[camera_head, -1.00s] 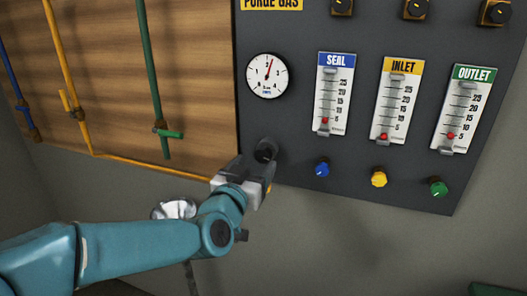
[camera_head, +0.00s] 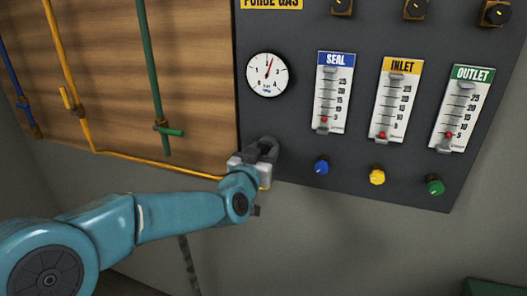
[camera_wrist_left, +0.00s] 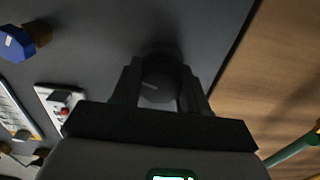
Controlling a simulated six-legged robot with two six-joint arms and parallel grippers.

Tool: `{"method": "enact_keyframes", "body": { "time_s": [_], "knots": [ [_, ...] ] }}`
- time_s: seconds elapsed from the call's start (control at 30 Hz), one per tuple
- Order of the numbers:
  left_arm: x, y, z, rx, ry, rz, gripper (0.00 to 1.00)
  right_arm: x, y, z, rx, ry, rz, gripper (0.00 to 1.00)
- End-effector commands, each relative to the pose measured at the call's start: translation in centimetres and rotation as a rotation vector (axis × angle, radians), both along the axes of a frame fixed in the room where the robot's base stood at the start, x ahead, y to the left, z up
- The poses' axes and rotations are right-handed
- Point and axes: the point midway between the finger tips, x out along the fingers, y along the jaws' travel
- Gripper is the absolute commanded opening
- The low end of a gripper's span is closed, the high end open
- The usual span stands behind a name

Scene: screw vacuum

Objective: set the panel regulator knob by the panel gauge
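The white round panel gauge (camera_head: 267,75) is on the dark panel at upper left; its needle points up and slightly right. My left gripper (camera_head: 264,150) is at the panel's lower left, below the gauge, with its fingers around the black regulator knob. The knob (camera_wrist_left: 158,82) shows between the two dark fingers in the left wrist view, with a pale mark on its face. The fingers lie close along both sides of it; I cannot tell whether they press on it. My right gripper is not in view.
Blue (camera_head: 321,167), yellow (camera_head: 377,176) and green (camera_head: 435,185) knobs sit to the right, below the seal (camera_head: 333,92), inlet (camera_head: 397,100) and outlet (camera_head: 462,108) flow meters. Coloured pipes run on the wooden wall (camera_head: 100,60) at left.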

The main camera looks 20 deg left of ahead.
Motion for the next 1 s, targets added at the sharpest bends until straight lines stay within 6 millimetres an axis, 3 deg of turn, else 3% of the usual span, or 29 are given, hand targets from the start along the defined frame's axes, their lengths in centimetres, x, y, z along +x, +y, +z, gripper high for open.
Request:
{"method": "enact_keyframes", "body": {
  "time_s": [0.17, 0.43, 0.8, 0.83, 0.87, 0.9, 1.0],
  "knots": [
    [0.0, 0.0, 0.1, -0.013, -0.007, 0.001, 0.13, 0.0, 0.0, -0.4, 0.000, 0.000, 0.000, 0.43],
    [0.0, 0.1, -0.1, -0.240, -0.004, 0.002, 0.13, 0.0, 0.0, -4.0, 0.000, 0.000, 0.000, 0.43],
    [0.0, 0.2, 0.5, -0.292, -0.002, 0.003, 0.13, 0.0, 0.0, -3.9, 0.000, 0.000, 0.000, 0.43],
    [0.0, 0.2, 0.6, -0.291, -0.002, 0.003, 0.53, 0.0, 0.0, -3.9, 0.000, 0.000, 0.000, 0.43],
    [0.0, 0.2, 0.5, -0.291, -0.002, 0.003, 0.63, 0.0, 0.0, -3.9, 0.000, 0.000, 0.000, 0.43],
    [0.0, 0.2, 0.5, -0.291, -0.001, 0.003, 0.69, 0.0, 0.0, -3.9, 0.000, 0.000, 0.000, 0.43],
    [0.0, 0.2, 0.4, -0.290, 0.002, 0.002, 0.69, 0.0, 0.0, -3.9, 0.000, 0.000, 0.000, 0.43]
  ]
}}
